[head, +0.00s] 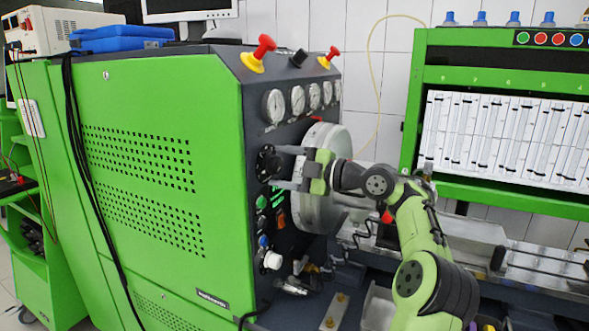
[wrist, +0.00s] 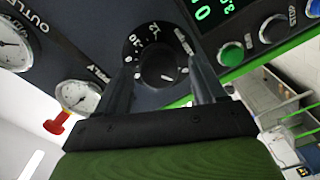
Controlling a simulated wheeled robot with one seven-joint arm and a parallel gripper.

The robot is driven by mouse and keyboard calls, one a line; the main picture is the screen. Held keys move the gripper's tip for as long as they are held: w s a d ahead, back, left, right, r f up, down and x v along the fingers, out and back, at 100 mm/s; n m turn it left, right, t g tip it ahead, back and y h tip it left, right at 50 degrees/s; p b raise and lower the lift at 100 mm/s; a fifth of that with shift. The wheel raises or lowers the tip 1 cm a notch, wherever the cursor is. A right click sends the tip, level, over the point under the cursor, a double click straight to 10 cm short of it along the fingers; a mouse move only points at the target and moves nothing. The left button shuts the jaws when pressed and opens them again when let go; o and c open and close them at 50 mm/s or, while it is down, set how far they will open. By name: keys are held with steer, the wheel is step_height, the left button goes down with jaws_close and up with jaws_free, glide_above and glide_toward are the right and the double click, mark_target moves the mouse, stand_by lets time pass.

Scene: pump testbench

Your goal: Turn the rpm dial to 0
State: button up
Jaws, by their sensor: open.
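The rpm dial (head: 268,163) is a round black knob on the dark control panel of the green testbench. In the wrist view the dial (wrist: 157,70) shows a white-marked scale around it and a short white line on its knob, pointing to the right. My gripper (head: 280,167) faces the panel, its two fingers spread above and below the dial. In the wrist view the fingers of my gripper (wrist: 162,78) stand on either side of the dial with gaps visible. I cannot tell how deep the fingertips reach. The gripper is open and holds nothing.
A row of pressure gauges (head: 273,107) sits above the dial. Red mushroom buttons (head: 264,47) stand on top. A large grey disc (head: 338,140) is right behind my gripper.

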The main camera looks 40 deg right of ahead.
steer(key=p+v, duration=0.3)
steer(key=v, duration=1.2)
steer(key=shift+s, duration=0.3)
steer(key=shift+d, duration=0.15)
